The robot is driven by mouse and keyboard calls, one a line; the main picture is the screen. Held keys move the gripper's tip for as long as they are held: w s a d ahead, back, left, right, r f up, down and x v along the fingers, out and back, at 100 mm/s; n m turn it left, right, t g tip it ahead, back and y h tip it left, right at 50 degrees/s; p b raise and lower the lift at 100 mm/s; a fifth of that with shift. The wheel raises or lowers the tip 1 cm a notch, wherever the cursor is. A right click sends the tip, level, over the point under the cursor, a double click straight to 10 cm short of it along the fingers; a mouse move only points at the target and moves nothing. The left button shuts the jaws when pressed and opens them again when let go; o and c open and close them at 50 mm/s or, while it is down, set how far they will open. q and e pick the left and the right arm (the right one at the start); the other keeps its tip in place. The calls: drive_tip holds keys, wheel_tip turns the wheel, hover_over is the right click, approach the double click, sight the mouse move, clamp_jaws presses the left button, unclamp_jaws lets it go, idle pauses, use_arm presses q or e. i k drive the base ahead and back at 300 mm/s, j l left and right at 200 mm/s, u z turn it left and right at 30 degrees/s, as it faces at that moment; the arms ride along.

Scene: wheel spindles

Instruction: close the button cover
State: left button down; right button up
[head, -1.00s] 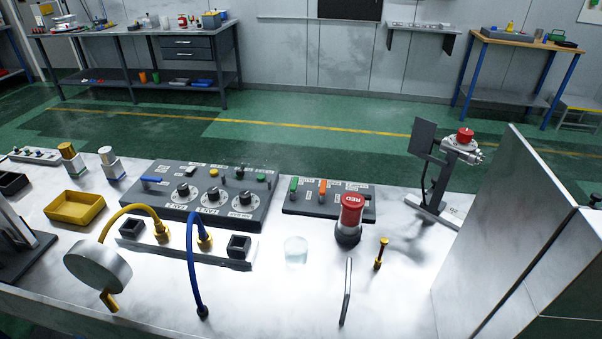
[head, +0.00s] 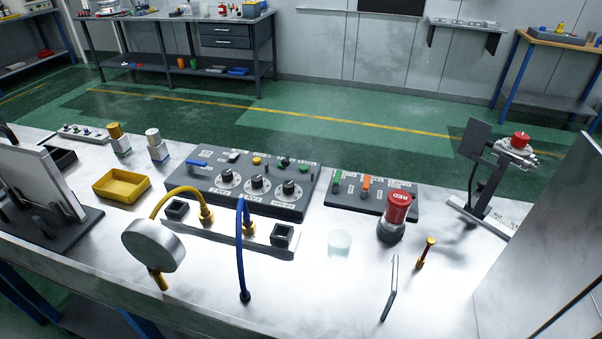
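A red button (head: 521,140) sits on a grey metal stand at the right of the bench in the head view. A dark flat plate (head: 477,138) stands steeply raised beside it on the left, apart from the button top. It looks like a cover standing open, though its hinge is hard to make out. A larger red button marked RED (head: 397,206) stands upright on a dark base nearer the middle. A clear cup-like piece (head: 340,243) is on the bench to its left. Neither of my grippers is in view.
A grey panel with dials (head: 240,185) and a smaller switch panel (head: 345,192) lie mid-bench. A tall grey box (head: 550,230) is at the right edge.

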sight(285, 162)
drive_tip(key=k+l, duration=0.1)
drive_tip(key=l, duration=0.35)
drive_tip(key=k+l+z, duration=0.15)
drive_tip(key=l, duration=0.35)
drive_tip(key=k+l, duration=0.1)
drive_tip(key=l, duration=0.35)
